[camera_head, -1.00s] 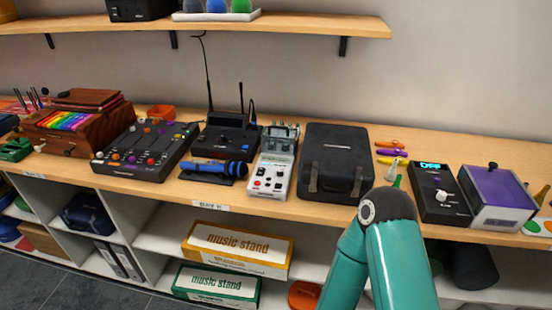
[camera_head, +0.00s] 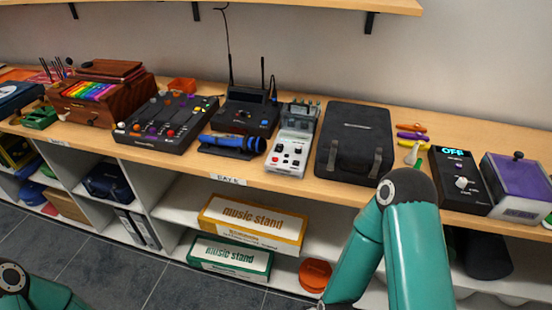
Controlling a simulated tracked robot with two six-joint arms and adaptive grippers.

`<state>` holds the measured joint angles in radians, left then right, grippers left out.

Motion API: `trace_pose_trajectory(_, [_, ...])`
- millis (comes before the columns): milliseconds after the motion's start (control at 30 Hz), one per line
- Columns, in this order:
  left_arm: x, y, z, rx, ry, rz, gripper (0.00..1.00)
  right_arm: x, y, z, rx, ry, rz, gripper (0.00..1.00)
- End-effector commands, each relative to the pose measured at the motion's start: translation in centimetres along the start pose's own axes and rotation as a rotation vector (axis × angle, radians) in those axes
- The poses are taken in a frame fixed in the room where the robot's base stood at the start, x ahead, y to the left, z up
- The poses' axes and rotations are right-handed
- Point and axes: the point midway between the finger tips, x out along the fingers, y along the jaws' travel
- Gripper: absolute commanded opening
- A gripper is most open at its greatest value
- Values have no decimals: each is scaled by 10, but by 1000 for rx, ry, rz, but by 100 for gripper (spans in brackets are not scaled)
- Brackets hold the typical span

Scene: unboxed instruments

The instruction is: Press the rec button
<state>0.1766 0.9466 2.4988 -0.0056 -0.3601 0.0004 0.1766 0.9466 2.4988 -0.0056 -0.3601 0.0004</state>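A light grey handheld device (camera_head: 292,140) lies on the wooden counter near the middle. Its lower face has small red, white and dark controls, including a red button (camera_head: 276,160). The lettering is too small to read, so I cannot tell which control is marked rec. Neither gripper shows. Part of my teal right arm (camera_head: 410,250) rises at the lower right, its elbow in front of the counter edge, and its far end leaves the bottom of the frame. A bit of my teal left arm (camera_head: 35,290) shows at the bottom left corner.
A blue microphone (camera_head: 235,143) and a black mixer (camera_head: 168,122) lie left of the device. A black case (camera_head: 355,140) stands close on its right. A black box with a lit display (camera_head: 455,165) stands farther right. Music stand boxes (camera_head: 253,222) sit on shelves below.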

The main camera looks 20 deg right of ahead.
Motion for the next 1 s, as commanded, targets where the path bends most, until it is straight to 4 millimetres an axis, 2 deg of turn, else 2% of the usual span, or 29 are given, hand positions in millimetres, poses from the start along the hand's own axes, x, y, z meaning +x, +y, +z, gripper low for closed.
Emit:
trace_pose_trajectory(33, [0,0,0,0,0,0,40,0,0,0,0,0,0,22])
trace_pose_trajectory(167, [0,0,0,0,0,0,40,0,0,0,0,0,0,0])
trace_pose_trajectory(1000, [0,0,0,0,0,0,40,0,0,0,0,0,0,0])
